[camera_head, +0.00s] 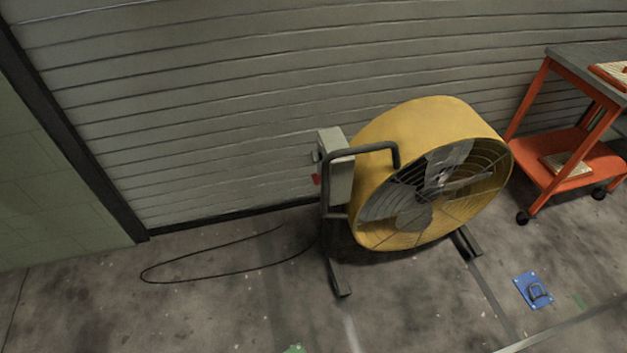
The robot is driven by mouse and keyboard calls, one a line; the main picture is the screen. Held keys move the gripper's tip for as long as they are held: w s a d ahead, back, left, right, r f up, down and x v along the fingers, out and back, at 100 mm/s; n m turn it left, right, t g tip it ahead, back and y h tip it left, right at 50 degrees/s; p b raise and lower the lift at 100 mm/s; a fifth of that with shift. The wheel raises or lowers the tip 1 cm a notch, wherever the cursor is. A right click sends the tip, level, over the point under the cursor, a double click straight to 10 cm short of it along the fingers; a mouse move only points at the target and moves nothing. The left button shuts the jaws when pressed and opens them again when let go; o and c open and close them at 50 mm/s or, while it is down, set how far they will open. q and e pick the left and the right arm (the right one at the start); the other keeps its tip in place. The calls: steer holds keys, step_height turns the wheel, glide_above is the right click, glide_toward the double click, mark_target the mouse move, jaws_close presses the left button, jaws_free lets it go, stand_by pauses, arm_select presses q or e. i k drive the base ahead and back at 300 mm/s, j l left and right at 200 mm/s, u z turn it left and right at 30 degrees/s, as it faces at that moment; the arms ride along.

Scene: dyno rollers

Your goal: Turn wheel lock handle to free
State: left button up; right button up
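No wheel lock handle that I can make out shows in the head view. A large yellow drum fan (430,125) stands on the floor in front of a slatted shutter wall. It has a dark tube handle (362,149) and a grey box (337,178) on its left side. A small red part (316,179) shows beside the grey box; I cannot tell what it is. Neither of my grippers is in view.
An orange cart (565,185) on black casters stands at the right. A blue floor plate with a ring (533,290) lies at the lower right. A black cable (205,281) loops on the concrete floor left of the fan. The lower-left floor is mostly clear.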

mark_target(316, 178)
steer(key=j+z, duration=0.65)
steer(key=j, duration=0.25)
steer(key=j+z, duration=0.35)
steer(key=j, duration=0.15)
